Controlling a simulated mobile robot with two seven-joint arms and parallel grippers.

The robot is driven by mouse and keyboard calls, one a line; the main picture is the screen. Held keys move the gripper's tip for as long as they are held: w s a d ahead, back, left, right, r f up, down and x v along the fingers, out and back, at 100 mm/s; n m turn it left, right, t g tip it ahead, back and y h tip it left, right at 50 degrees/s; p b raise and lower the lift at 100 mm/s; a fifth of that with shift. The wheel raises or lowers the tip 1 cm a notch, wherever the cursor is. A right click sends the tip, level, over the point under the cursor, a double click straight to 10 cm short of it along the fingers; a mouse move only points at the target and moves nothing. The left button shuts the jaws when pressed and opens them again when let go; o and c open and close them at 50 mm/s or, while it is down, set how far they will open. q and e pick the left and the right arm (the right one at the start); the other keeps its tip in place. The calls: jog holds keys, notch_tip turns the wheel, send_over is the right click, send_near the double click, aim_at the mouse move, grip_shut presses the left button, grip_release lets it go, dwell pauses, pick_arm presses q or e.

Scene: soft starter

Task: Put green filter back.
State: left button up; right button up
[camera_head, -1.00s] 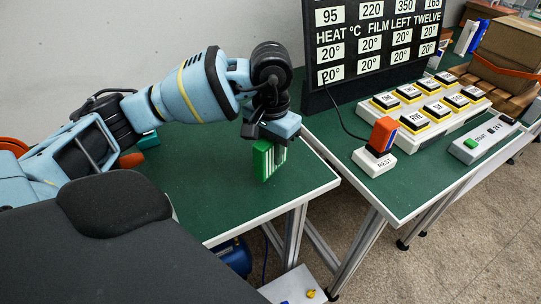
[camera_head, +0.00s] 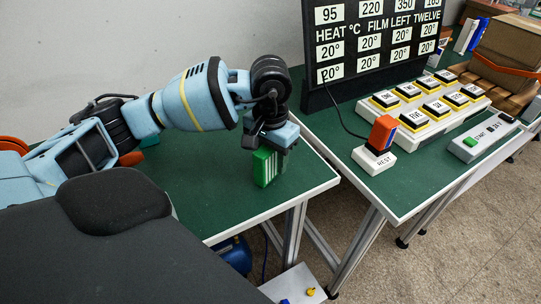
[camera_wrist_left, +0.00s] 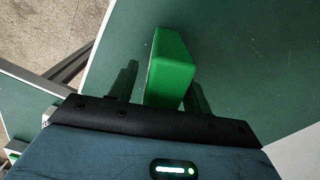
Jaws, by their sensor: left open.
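The green filter (camera_head: 264,167) is a green block with pale stripes on one side. It stands upright on the near left green table, close to its right edge. My left gripper (camera_head: 270,149) points down over it from above. In the left wrist view the green filter (camera_wrist_left: 171,68) is between the two dark fingers of my left gripper (camera_wrist_left: 162,85), which are open with a gap on each side. Its lower part is hidden by the gripper body there. My right gripper is not in view.
On the right table, an orange, white and blue block (camera_head: 382,134) stands on a white base marked REST (camera_head: 374,161). A gap separates the tables.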

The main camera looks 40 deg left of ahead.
pick_arm(q)
notch_tip(320, 180, up, 12)
jog(key=shift+r+p, duration=0.15)
jog(key=shift+p, duration=0.15)
dwell(0.4)
